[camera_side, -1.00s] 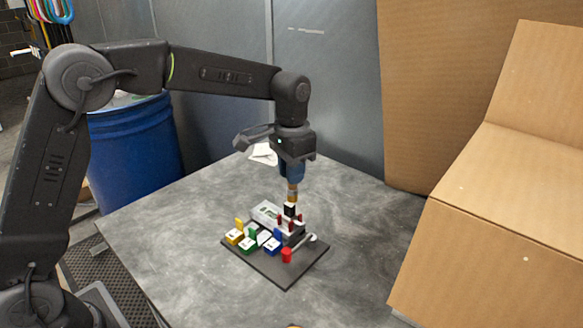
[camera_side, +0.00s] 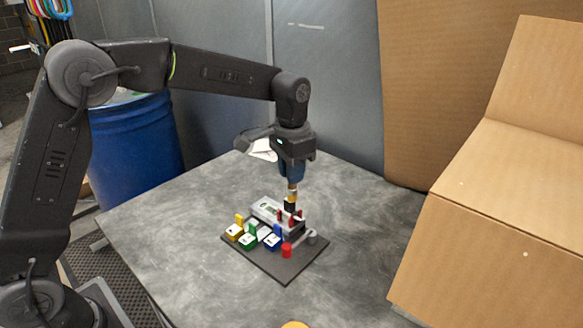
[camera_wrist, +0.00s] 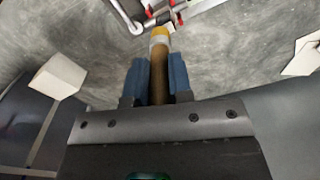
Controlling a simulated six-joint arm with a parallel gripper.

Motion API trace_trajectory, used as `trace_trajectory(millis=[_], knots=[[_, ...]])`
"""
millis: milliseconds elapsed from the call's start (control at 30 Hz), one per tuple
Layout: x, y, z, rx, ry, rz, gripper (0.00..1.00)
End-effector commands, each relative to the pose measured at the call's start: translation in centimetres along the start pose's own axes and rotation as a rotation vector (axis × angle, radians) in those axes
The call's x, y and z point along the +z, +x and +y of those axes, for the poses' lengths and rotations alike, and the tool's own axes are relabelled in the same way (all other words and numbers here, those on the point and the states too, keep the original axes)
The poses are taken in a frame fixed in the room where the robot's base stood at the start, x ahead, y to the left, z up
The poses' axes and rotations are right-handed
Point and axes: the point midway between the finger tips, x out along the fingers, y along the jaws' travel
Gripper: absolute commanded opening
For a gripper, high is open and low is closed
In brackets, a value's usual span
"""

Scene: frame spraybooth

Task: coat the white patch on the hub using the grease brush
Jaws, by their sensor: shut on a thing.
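My gripper (camera_side: 291,180) points straight down over the dark board and is shut on the grease brush (camera_side: 292,193). In the wrist view the brush's brown handle (camera_wrist: 158,75) sits between the blue fingers, with a yellow band at its far end. Its dark lower end is over the grey fixture (camera_side: 266,211) with red posts; I cannot tell whether it touches. A small grey cylinder (camera_side: 311,237) stands at the board's right edge; I cannot tell if it is the hub. I cannot make out the white patch with certainty.
Yellow (camera_side: 234,232), green (camera_side: 247,242) and blue (camera_side: 272,242) blocks with white tops stand along the board's left and front. A red cylinder (camera_side: 286,250) stands at its front right. A cardboard box (camera_side: 480,250) borders the table on the right. The surrounding tabletop is mostly clear.

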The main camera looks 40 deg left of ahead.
Motion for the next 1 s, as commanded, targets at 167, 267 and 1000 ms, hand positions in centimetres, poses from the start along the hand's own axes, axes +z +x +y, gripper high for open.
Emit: trace_trajectory(millis=[167,267,1000], knots=[[0.0,0.4,0.0,0.0,0.0,-0.001,0.0],[0.0,0.5,0.0,0.0,0.0,-0.001,0.0],[-0.2,0.5,-1.4,0.0,-0.001,-0.001,0.0]])
